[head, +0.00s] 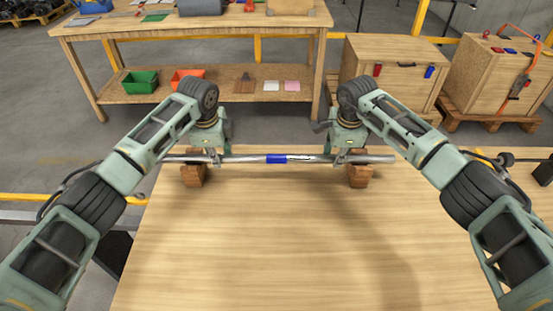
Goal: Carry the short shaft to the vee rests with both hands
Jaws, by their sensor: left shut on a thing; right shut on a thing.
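The short shaft (320,158) is a grey metal bar with a blue band near its middle. It lies level, left to right, near the far edge of the table. The left vee rest (193,176) and the right vee rest (359,177) are brown wooden blocks under its two ends. I cannot tell whether the shaft touches them or hangs just above. My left gripper (216,157) is shut on the shaft just inside the left rest. My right gripper (341,156) is shut on it near the right rest. The fingertips are partly hidden.
The wooden table (270,240) is bare in front of the shaft. Beyond a gap of floor stands a workbench (190,24) with a green bin (140,82) and an orange bin (187,77) on its lower shelf. Wooden crates (398,68) stand at the back right.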

